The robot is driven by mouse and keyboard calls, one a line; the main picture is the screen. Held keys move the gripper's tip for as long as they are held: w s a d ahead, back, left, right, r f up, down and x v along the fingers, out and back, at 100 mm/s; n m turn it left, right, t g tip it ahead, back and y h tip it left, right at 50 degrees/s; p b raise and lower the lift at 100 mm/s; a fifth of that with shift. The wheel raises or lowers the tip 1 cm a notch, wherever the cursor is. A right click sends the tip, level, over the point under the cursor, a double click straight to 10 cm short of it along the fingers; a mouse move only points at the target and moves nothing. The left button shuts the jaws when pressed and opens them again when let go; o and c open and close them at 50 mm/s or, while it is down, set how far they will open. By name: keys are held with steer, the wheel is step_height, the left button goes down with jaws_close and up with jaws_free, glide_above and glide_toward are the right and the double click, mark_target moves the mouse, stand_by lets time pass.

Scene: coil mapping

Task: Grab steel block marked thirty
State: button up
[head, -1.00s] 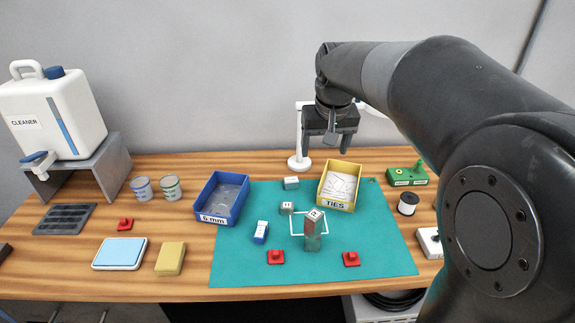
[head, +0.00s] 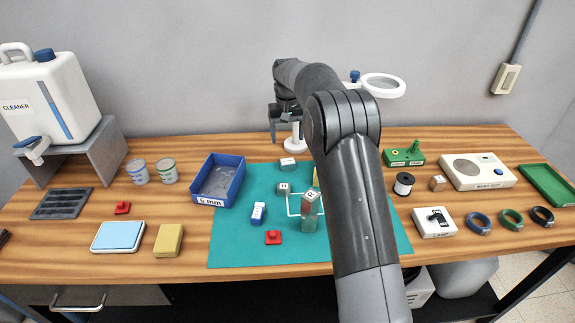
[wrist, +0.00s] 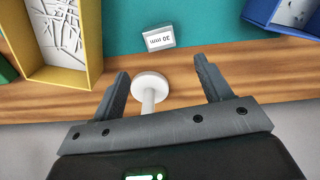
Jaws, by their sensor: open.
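The steel block marked 30 mm (wrist: 158,38) lies near the back edge of the teal mat in the wrist view, its label upside down. In the head view it is the small grey-white block (head: 288,164) between the blue bin and the arm. My gripper (wrist: 162,72) is open and empty, its two fingers spread, with the block beyond the fingertips and between their lines. In the head view my gripper (head: 286,135) hangs above the back of the table, behind the block. My arm hides part of the mat.
A white round-based stand (wrist: 150,84) shows between my fingers. A yellow bin (wrist: 92,50) and a blue bin (head: 219,181) flank the block. Other small blocks, including a tall one (head: 311,213), stand nearer the front of the mat (head: 235,250). A red piece (head: 273,238) lies there too.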

mark_target(287, 161)
steer(key=f, duration=1)
steer(key=shift+s+f, duration=0.25)
steer(key=shift+f, duration=0.1)
steer(key=shift+c, duration=0.5)
steer(key=c, duration=1)
steer(key=shift+r, duration=0.15)
steer(key=shift+c, duration=0.2)
